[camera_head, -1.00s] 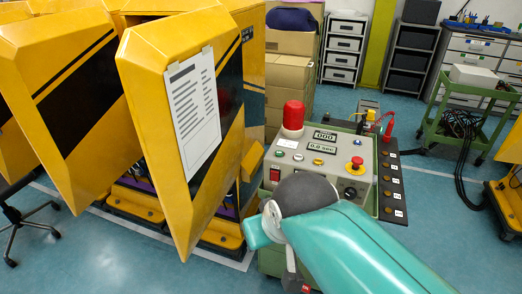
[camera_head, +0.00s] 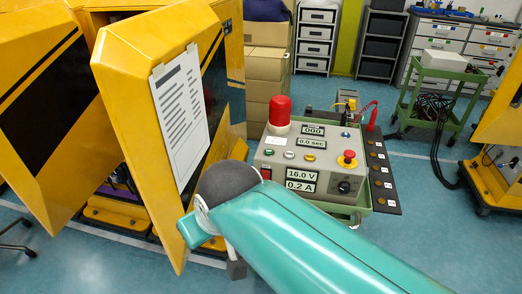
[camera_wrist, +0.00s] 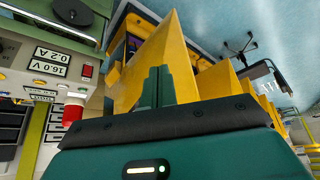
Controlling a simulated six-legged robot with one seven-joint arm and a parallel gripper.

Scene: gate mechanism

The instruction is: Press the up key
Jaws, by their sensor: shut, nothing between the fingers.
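The grey control box (camera_head: 313,158) stands right of centre in the head view, behind my arm. I cannot tell any button marked as the up key. In the wrist view the control box (camera_wrist: 22,72) shows at the left edge, turned over. My gripper (camera_wrist: 158,82) is shut and empty, apart from the box, with its fingers in front of a yellow panel.
A yellow cabinet door (camera_head: 125,110) with a paper sheet stands left of the box. A red lamp (camera_head: 280,111) rises from the box's back left. A dark strip with round buttons (camera_head: 381,170) lies along its right. A green cart (camera_head: 440,95) stands behind right; blue floor lies between.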

